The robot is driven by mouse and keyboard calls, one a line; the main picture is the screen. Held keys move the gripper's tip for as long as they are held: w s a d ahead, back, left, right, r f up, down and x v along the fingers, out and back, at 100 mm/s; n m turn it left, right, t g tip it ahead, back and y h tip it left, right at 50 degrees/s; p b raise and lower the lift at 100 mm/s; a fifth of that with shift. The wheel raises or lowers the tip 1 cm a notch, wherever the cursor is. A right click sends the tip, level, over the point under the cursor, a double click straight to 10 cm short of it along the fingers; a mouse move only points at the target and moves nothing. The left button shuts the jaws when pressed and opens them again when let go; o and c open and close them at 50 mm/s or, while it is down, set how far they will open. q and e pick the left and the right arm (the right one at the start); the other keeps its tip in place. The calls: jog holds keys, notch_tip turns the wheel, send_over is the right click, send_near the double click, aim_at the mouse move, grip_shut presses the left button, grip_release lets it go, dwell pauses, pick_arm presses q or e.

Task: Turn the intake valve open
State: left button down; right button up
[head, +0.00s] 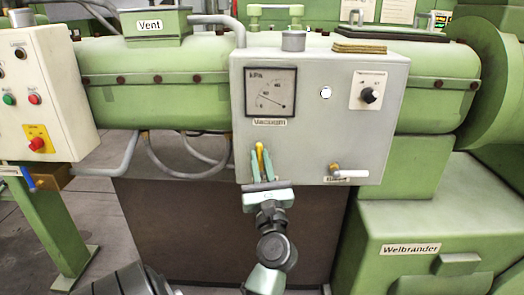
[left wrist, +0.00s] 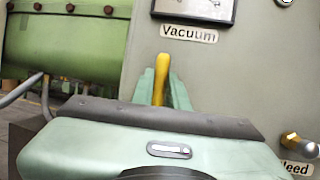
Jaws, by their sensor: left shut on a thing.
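A yellow valve handle (head: 260,151) is on the front of the grey panel box (head: 322,120), below the gauge and the "Vacuum" label (head: 269,122). The handle points upward. My left gripper (head: 262,166) is shut on it, with a pale green finger on each side. In the left wrist view the yellow handle (left wrist: 161,80) stands between the fingers of my left gripper (left wrist: 162,92). The gripper hides the handle's base and any label below it, so I cannot read a valve name there. My right gripper is not in view.
A white lever (head: 350,173) with a brass base sits at the panel's lower right, labelled "Bleed" in the left wrist view. A control box (head: 48,90) with buttons stands at left, a blue handle (head: 28,178) below it. Hoses (head: 190,165) hang left of the panel.

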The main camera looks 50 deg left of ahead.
pick_arm(q)
jog(key=c, duration=1.4)
grip_release()
notch_tip(320, 180, up, 18)
jog(key=p, duration=0.7)
jog(key=shift+r, duration=0.25)
jog(key=shift+r+p, duration=0.4)
jog(key=shift+r, duration=0.35)
